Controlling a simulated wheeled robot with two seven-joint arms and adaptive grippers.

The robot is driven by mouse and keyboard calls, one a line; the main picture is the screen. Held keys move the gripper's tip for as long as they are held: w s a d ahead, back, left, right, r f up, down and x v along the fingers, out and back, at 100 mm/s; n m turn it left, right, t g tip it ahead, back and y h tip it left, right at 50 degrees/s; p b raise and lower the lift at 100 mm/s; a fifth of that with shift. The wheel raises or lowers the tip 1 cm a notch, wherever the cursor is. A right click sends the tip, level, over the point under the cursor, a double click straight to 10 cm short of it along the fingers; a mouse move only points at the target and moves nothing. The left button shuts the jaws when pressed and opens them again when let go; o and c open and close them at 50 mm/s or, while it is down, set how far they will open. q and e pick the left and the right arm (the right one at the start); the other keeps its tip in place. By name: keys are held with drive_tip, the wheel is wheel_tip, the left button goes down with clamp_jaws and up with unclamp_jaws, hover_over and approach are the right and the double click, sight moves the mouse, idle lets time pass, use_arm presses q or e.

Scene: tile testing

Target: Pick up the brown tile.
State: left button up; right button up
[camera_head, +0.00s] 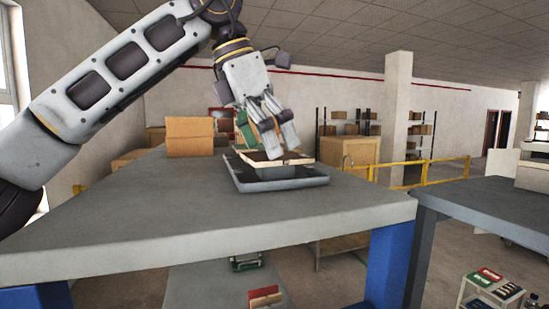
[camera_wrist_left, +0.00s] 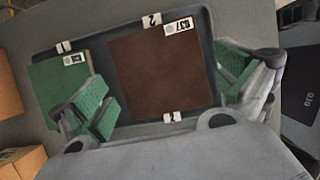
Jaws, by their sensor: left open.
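The brown tile (camera_wrist_left: 155,78) is a dark square with a white label reading "B37" in the left wrist view. It lies on a dark tray (camera_wrist_left: 205,22) with small numbered tags. A green tile (camera_wrist_left: 60,88) lies to its left on the same tray. My left gripper (camera_wrist_left: 166,92) is open, its green-padded fingers on either side of the brown tile, with nothing held. In the head view my left gripper (camera_head: 268,140) points down just above the tray (camera_head: 270,184), its fingers partly hiding the tiles. Contact with the tile cannot be told.
The tray stands on a large grey table (camera_head: 170,215). A cardboard box (camera_head: 190,137) stands on it to the left of the tray. A second grey table (camera_head: 490,205) is at the right, and a small cart (camera_head: 490,290) with several items is below it. The near tabletop is clear.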

sight(262, 155)
use_arm(q)
drive_tip(key=shift+c, duration=0.3)
drive_tip(key=c, duration=0.9)
drive_tip(key=shift+o, duration=0.2)
drive_tip(key=shift+r, duration=0.2)
drive_tip(key=shift+r, duration=1.55)
drive_tip(key=shift+s+a+b, duration=0.2)
drive_tip(key=shift+a+b, duration=0.35)
drive_tip(key=s+a, duration=0.1)
drive_tip(key=a, duration=0.3)
drive_tip(key=s+a+b, duration=0.1)
drive_tip(key=s+a, duration=0.1)
drive_tip(key=a, duration=0.3)
drive_tip(key=s+a+b, duration=0.1)
drive_tip(key=s+a, duration=0.1)
drive_tip(key=a, duration=0.3)
drive_tip(key=shift+s, duration=0.2)
drive_tip(key=shift+s+a, duration=0.4)
drive_tip(key=shift+a, duration=0.4)
